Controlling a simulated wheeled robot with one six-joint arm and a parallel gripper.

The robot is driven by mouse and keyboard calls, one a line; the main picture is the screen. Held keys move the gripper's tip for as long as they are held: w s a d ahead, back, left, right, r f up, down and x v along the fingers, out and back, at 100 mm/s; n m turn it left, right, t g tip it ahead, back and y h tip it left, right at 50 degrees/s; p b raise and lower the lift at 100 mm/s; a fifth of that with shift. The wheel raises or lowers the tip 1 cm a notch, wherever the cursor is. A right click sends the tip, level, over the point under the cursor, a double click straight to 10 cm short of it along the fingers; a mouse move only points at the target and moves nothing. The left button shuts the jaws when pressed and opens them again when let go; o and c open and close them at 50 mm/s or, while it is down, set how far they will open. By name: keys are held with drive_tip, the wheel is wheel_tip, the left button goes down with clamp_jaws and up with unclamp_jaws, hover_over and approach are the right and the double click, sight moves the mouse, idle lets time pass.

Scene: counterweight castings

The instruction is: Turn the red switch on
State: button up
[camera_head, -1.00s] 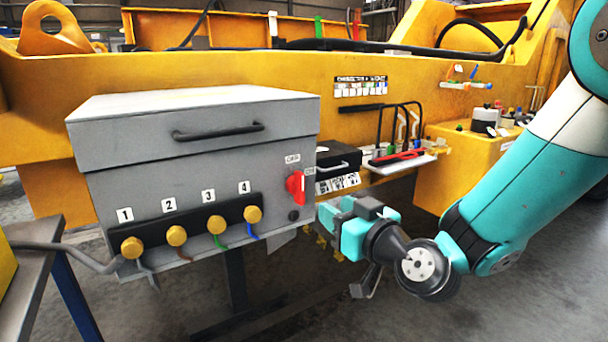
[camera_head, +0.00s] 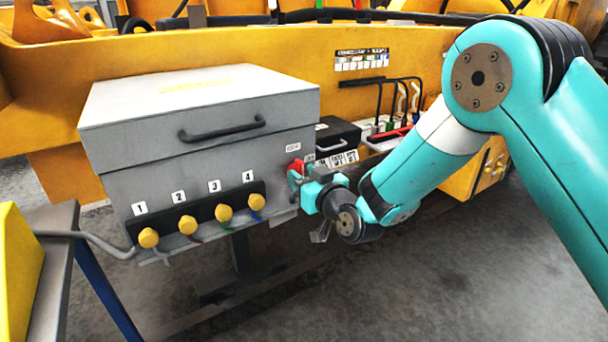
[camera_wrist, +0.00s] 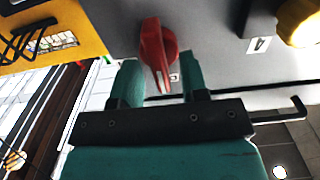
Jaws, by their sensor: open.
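The red switch (camera_head: 295,168) is a rotary knob on the front of the grey box (camera_head: 140,190), near its right edge. In the head view my gripper (camera_head: 298,190) is right at the switch and hides part of it. In the wrist view the red switch (camera_wrist: 157,52) sits between the two teal fingers of my gripper (camera_wrist: 158,82), which are open on either side of it. I cannot tell whether a finger touches it. A small label (camera_head: 293,147) is above the switch; its text is too small to read.
Several yellow knobs (camera_head: 187,224), numbered, sit along the box's lower front. A black handle (camera_head: 222,131) sticks out from the lid. A black case (camera_head: 338,136) and a shelf with tools stand right of the box. A table (camera_head: 52,270) stands at left.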

clamp_jaws()
drive_tip(key=m, duration=0.4)
drive_tip(key=shift+d+m, duration=0.15)
drive_tip(key=shift+m, duration=0.25)
drive_tip(key=shift+w+d+f+m+p, duration=0.1)
drive_tip(key=shift+m+p, duration=0.65)
drive_tip(key=shift+m, duration=1.4)
drive_tip(key=shift+w+d+f+m+p, duration=0.15)
drive_tip(key=shift+m+p, duration=0.55)
drive_tip(key=shift+m, duration=1.5)
drive_tip(key=shift+s+a+f+m+p, duration=0.1)
drive_tip(key=shift+m+p, duration=0.65)
drive_tip(key=shift+m, duration=1.4)
drive_tip(key=shift+f, duration=0.1)
